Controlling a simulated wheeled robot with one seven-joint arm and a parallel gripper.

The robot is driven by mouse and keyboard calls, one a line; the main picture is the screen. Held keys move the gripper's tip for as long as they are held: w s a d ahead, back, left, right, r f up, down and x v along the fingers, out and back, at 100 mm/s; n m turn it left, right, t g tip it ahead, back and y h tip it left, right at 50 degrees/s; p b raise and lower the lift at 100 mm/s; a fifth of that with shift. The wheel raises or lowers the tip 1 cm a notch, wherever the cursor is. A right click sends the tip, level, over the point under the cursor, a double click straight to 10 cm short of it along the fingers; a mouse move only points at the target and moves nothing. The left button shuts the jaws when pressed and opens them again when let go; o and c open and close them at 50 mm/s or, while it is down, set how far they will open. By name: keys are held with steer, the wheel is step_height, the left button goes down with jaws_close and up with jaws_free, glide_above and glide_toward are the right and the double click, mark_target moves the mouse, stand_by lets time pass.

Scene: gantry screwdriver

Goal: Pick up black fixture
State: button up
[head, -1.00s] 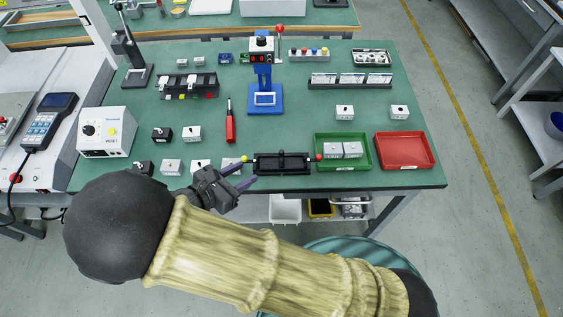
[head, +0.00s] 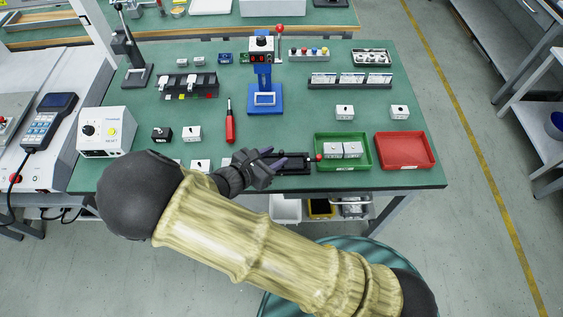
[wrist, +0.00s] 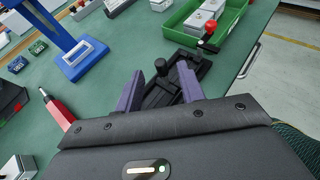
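The black fixture (head: 297,164) is a long dark tray at the table's front edge, just left of the green bin. A red ball-ended handle shows at its right end. My gripper (head: 276,157) is over its left part and hides that end in the head view. In the wrist view the fixture (wrist: 160,97) lies beyond and between my two purple fingers, with a black knob standing on it. My gripper (wrist: 161,88) is open, its fingers apart with nothing clearly held. I cannot tell whether the fingers touch the fixture.
The green bin (head: 369,161) with white boxes stands close to the fixture's right, and a red bin (head: 433,157) beyond it. A red screwdriver (head: 230,124) and a blue stand (head: 265,109) are behind. Small white boxes lie left. Green table between is clear.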

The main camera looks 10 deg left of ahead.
mark_target(280, 154)
steer(key=x, duration=0.5)
steer(key=shift+w+d+r, duration=0.1)
steer(key=shift+d, duration=0.1)
steer(key=shift+c, duration=0.5)
jaws_close()
steer(key=shift+r, duration=0.1)
